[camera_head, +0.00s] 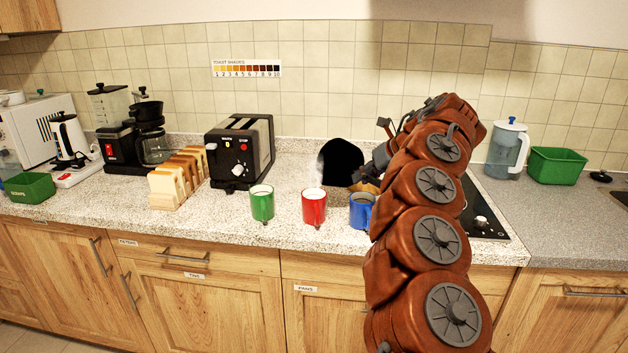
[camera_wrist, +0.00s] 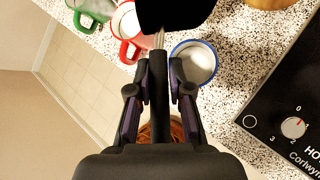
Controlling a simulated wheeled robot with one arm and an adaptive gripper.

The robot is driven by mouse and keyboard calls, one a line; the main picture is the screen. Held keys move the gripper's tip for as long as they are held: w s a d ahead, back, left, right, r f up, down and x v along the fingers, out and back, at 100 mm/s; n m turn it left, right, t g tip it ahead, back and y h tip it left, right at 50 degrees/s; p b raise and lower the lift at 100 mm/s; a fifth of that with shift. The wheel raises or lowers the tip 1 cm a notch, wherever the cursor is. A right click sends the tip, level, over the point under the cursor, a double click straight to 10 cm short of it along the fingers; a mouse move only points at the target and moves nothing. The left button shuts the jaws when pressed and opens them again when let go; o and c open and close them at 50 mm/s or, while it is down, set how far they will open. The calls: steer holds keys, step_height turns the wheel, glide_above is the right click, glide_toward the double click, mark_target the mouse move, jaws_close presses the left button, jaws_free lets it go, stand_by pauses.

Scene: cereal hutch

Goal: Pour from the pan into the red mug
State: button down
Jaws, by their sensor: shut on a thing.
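The black pan (camera_head: 342,163) is held up above the counter behind the mugs, steeply tilted in the head view. In the wrist view the pan (camera_wrist: 174,14) is partly cut off at the top. The red mug (camera_head: 313,206) stands upright on the counter, left of and below the pan. The red mug also shows in the wrist view (camera_wrist: 125,47), partly covered by the pan. Its inside looks white; I cannot tell its fill.
A green mug (camera_head: 262,203) stands left of the red one, a blue mug (camera_head: 361,211) right. A toaster (camera_head: 240,152) and toast rack (camera_head: 178,178) stand further left. The hob (camera_head: 484,212) lies right. A wooden object (camera_head: 369,188) is partly hidden behind my gripper.

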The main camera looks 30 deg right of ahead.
steer(key=p, duration=0.2)
steer(key=shift+d+y+p, duration=0.15)
steer(key=shift+y+p, duration=0.2)
steer(key=shift+y, duration=0.05)
steer(key=p, duration=0.3)
steer(key=m+y+p, duration=0.1)
steer(key=p, duration=0.1)
steer(key=shift+w+d+r+y+p, duration=0.1)
steer(key=shift+d+r+y+p, duration=0.2)
steer(key=shift+p, duration=0.1)
